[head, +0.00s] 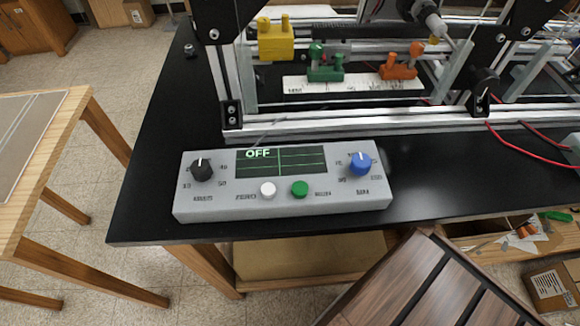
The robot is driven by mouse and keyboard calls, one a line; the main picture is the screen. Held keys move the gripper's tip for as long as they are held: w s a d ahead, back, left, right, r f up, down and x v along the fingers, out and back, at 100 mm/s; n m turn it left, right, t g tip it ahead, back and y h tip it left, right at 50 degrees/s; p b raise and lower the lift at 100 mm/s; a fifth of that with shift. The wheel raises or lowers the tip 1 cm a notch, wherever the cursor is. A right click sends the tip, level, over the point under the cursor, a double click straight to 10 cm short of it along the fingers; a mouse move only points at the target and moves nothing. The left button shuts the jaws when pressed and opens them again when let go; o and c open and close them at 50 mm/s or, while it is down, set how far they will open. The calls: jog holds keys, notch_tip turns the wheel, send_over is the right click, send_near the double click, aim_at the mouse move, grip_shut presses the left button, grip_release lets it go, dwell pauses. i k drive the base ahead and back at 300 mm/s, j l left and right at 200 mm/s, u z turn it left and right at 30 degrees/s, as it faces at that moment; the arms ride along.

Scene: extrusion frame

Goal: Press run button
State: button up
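A grey control box (215,205) sits on the black tabletop near its front edge in the head view. Its screen (281,162) reads "OFF" over a green grid. The label right of the green button is too blurred to read surely. A black knob (201,170) is on the box's left and a blue knob (360,164) on its right. I do not see my gripper in this view.
Behind the box on the black table (150,190) stands an aluminium extrusion frame (350,126) with yellow (276,40), green (325,70) and orange (401,63) blocks. Red wires (520,152) lie at the right. A wooden table (75,110) stands at left. The tabletop left of the box is clear.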

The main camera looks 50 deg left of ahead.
aim_at(300, 190)
jog(key=l+u, duration=0.15)
jog(key=u, duration=0.95)
jog(key=j+u, duration=0.15)
jog(key=u, duration=0.9)
jog(key=i+l, duration=0.05)
